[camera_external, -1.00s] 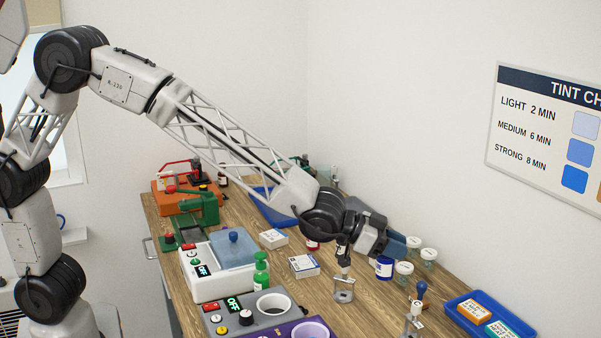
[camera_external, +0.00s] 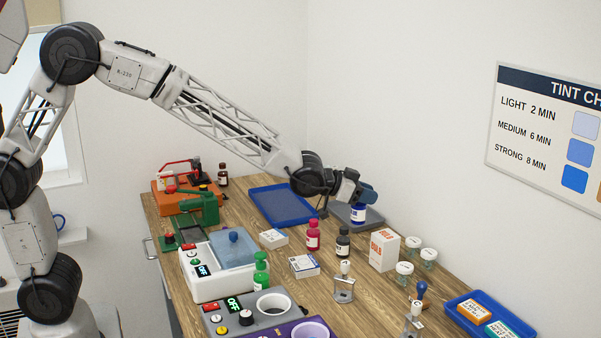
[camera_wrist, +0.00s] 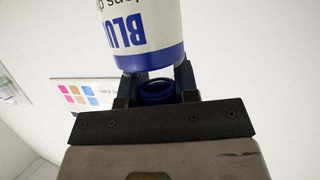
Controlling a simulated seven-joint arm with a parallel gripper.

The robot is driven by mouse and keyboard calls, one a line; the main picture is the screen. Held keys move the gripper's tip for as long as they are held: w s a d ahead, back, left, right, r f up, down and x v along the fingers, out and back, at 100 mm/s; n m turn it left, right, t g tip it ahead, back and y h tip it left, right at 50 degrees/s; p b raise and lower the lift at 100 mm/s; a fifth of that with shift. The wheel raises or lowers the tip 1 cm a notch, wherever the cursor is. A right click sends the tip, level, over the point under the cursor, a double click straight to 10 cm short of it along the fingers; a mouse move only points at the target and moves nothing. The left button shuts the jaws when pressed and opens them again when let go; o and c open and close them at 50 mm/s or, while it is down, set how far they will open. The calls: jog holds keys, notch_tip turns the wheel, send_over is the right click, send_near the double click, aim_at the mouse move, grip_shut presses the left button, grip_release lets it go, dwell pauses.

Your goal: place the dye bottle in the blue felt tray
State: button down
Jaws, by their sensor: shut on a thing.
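My gripper (camera_external: 362,197) is shut on a small bottle with a blue cap and a blue-and-white label (camera_external: 358,213), the dye bottle. In the wrist view the bottle's label (camera_wrist: 142,30) reads "BLU", partly cut off, and its blue cap sits between the two fingers (camera_wrist: 157,88). The bottle hangs in front of or above a grey tray (camera_external: 338,210); the gap below it is hard to tell. A blue tray (camera_external: 264,203), empty where I can see it, lies at the back of the table, left of my gripper. My wrist hides part of its right side.
A red bottle (camera_external: 313,236), a dark bottle (camera_external: 343,243) and a cream box (camera_external: 384,249) stand in front of my gripper. Lidded jars (camera_external: 429,255) stand to the right. Another blue tray (camera_external: 453,303) at front right holds small boxes. Machines line the left side.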

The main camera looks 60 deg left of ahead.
jog(key=s+a+n+y, duration=0.3)
jog(key=a+y, duration=0.1)
jog(key=a, duration=2)
jog(key=s+a+n+y, duration=0.3)
jog(key=a+n+y, duration=0.1)
jog(key=a, duration=2)
jog(key=shift+d+f, duration=0.1)
jog(key=shift+f, duration=2.45)
notch_tip(320, 180, down, 6)
jog(key=shift+f, duration=0.15)
jog(key=shift+f, duration=1.85)
jog(key=shift+f, duration=0.1)
